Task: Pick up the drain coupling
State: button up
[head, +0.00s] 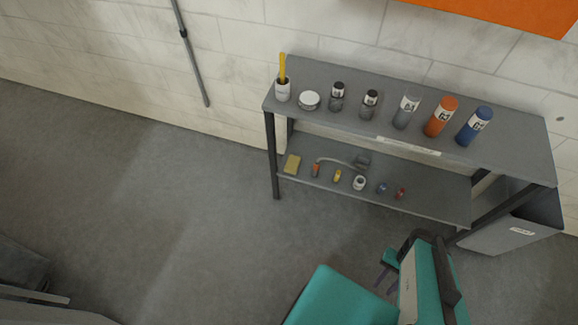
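Several small parts sit on the lower shelf of a grey rack. A short whitish ring-shaped piece with a dark opening (359,183) may be the drain coupling, but I cannot tell for sure at this size. A small blue part (381,188) and a small red part (400,193) are to its right. My gripper (385,281) is at the lower right, below and apart from the shelf.
The rack's upper shelf (335,126) holds several bottles and jars and overhangs the lower shelf. A yellow sponge (292,165), an orange-tipped part (315,169) and a dark part (362,160) share the lower shelf. A grey box (510,225) stands right.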

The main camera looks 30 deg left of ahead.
aim_at(316, 166)
jog(key=z, duration=0.45)
jog(key=k, duration=0.15)
jog(key=u, duration=1.85)
jog(key=k, duration=0.9)
jog(key=z, duration=0.15)
jog(key=i, duration=0.7)
